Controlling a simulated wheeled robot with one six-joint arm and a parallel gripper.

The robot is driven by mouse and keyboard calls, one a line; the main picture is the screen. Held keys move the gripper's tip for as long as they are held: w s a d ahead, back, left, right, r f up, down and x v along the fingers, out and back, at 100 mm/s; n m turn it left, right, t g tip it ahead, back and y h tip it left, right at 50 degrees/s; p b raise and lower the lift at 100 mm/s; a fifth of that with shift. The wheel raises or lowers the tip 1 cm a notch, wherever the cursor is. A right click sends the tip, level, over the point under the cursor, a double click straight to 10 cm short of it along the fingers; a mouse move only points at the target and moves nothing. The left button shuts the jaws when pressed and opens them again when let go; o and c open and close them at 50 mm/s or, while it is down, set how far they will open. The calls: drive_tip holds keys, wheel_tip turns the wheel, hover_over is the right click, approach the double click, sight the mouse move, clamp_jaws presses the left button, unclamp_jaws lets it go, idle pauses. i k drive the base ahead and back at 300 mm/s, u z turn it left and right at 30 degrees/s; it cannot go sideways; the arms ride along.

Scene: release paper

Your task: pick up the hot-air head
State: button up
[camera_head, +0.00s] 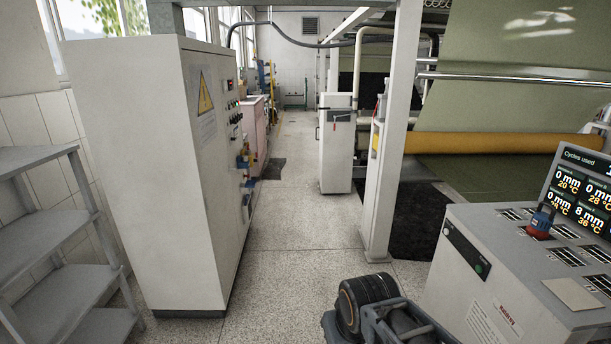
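A small tool with a blue-grey upper part and a red base (540,222) stands on top of the grey console at the right. It is the only loose tool I see there and may be the hot-air head, but it is too small to be sure. Part of my own arm, with a dark round joint, shows at the bottom centre, left of the console. My gripper's fingertips do not show, so I cannot see whether they hold anything.
The console (465,270) has slotted openings, a beige plate (573,294) and a screen (583,190). A tall white cabinet (150,180) and grey shelves (60,235) stand left. A white post (392,150) stands behind my arm. The speckled floor (290,230) between is clear.

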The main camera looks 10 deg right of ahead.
sight(541, 223)
drive_tip(key=z, duration=0.15)
drive_tip(key=i, duration=2.1)
drive_tip(key=z, duration=0.9)
drive_tip(key=i, duration=1)
drive_tip(key=z, duration=1.9)
drive_tip(key=i, duration=0.9)
drive_tip(key=z, duration=0.65)
